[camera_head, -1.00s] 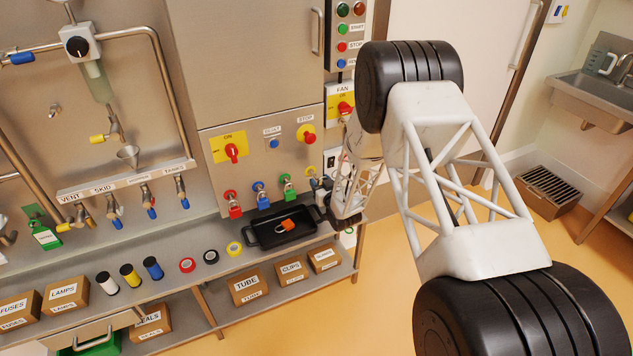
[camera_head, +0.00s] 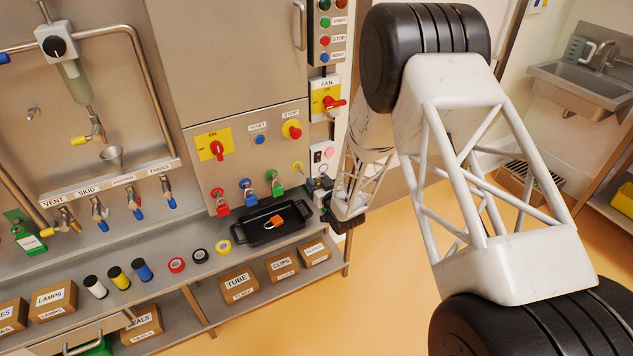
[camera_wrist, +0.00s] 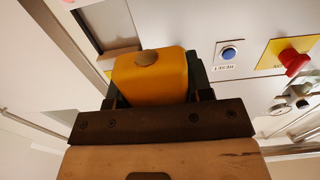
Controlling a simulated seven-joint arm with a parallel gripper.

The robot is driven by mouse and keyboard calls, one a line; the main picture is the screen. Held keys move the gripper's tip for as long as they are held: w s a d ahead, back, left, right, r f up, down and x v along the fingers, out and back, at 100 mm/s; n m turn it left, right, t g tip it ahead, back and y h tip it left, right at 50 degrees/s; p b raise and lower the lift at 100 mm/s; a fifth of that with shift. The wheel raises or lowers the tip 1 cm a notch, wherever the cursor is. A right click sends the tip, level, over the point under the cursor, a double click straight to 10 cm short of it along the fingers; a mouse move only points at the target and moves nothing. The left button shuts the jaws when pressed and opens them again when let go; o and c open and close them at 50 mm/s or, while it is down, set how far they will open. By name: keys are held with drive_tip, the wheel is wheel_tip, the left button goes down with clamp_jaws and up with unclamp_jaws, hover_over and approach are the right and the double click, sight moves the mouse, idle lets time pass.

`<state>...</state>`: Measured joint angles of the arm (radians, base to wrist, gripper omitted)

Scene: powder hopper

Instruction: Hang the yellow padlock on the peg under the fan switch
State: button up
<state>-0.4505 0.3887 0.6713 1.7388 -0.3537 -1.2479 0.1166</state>
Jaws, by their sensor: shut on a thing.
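My gripper (camera_wrist: 150,100) is shut on the yellow padlock (camera_wrist: 150,78), which fills the space between the fingers in the wrist view. The padlock's end with a round keyhole plug faces the camera; its shackle is hidden. In the head view my gripper (camera_head: 320,193) is close to the panel, at the right end of the lock row and below the red fan switch (camera_head: 333,103) on its yellow plate. I cannot make out the held padlock clearly there. The peg under the fan switch is not clearly seen behind my arm.
Red (camera_head: 221,207), blue (camera_head: 249,196) and green (camera_head: 277,189) padlocks hang left of my gripper.

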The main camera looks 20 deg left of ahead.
drive_tip(key=shift+r, duration=0.65)
idle(0.8)
drive_tip(key=shift+s+d, duration=0.15)
idle(0.3)
drive_tip(key=v, duration=0.7)
idle(1.1)
idle(0.5)
drive_tip(key=w+r, duration=0.5)
drive_tip(key=w, duration=0.4)
drive_tip(key=w+r, duration=0.5)
drive_tip(key=w, duration=0.5)
drive_tip(key=shift+r, duration=0.25)
drive_tip(key=shift+w+a, duration=0.2)
drive_tip(key=shift+w, duration=0.05)
